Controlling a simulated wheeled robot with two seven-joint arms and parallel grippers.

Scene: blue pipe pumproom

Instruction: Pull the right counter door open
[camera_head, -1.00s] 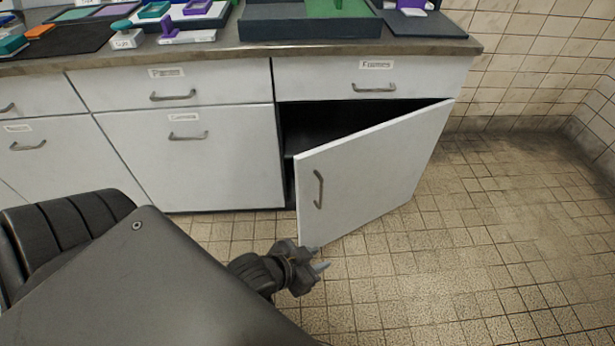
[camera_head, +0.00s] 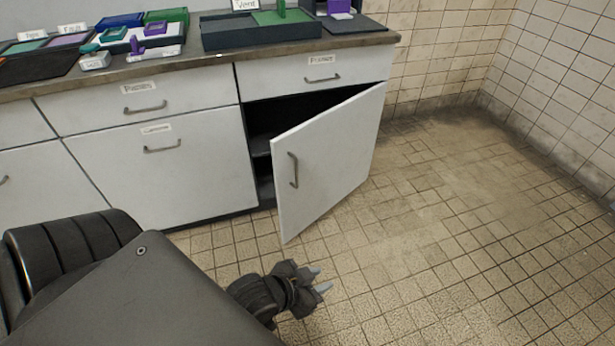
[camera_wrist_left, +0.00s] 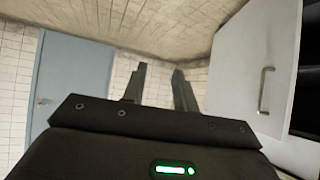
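The right counter door (camera_head: 325,158) stands partly open, swung out from its right side, with a dark gap to the cabinet inside at its left. Its vertical handle (camera_head: 293,170) is near the free left edge. My left gripper (camera_head: 320,279) is in front of and below the door, apart from it, with nothing between its fingers. In the left wrist view the gripper's two fingers (camera_wrist_left: 156,88) are spread, and the door (camera_wrist_left: 240,75) with its handle (camera_wrist_left: 266,89) is to their right. My right gripper is not in view.
The counter top (camera_head: 215,63) carries several trays and small coloured blocks. Closed drawers and a closed panel (camera_head: 165,175) are left of the door. The tiled floor (camera_head: 440,240) is clear at the right, up to the tiled wall (camera_head: 570,90).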

